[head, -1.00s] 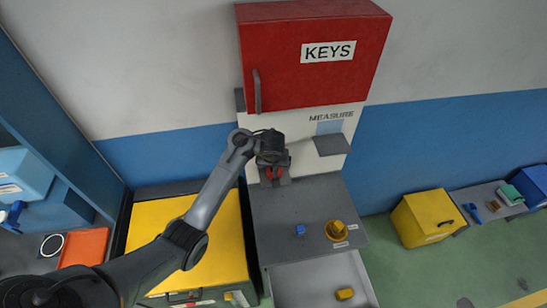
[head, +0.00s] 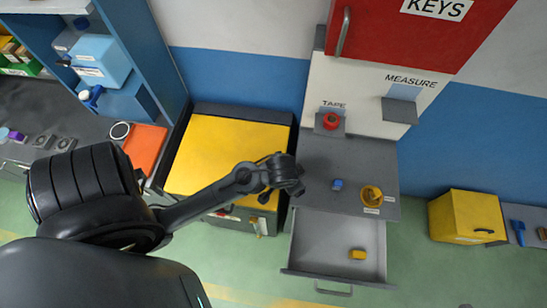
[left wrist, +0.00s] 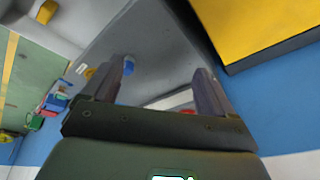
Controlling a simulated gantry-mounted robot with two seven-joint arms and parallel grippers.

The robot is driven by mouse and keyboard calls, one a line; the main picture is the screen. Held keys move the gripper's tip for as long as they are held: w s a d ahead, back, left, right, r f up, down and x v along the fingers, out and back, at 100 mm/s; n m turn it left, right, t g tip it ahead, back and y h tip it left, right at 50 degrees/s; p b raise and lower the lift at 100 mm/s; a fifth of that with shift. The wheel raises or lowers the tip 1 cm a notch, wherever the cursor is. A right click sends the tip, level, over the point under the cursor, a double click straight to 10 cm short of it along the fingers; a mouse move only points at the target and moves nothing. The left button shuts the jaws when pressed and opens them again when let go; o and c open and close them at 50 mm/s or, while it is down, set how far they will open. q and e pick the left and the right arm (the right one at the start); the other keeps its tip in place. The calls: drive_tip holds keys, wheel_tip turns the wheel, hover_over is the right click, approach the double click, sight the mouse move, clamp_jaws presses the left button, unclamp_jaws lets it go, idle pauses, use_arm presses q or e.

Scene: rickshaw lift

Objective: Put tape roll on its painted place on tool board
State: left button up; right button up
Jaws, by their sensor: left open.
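The red tape roll (head: 330,121) sits on a small grey shelf under the word TAPE on the white tool board (head: 347,77). The shelf hides any painted outline beneath or behind it. My right gripper is not in view.
The grey worktop (head: 340,160) holds a blue item (head: 337,184) and a yellow bowl (head: 371,196). The open drawer (head: 318,255) below holds a yellow block (head: 357,254). A red KEYS cabinet (head: 400,30) overhangs the board; an empty grey shelf (head: 400,110) is under MEASURE.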

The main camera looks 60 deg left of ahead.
use_arm(q)
drive_tip(key=s+d+r+m+h, duration=0.1)
drive_tip(key=s+d+r+m, duration=0.1)
drive_tip(key=s, duration=0.7)
drive_tip(key=shift+d+r, duration=0.45)
drive_tip(key=shift+d, duration=0.3)
drive_tip(key=shift+r, duration=0.1)
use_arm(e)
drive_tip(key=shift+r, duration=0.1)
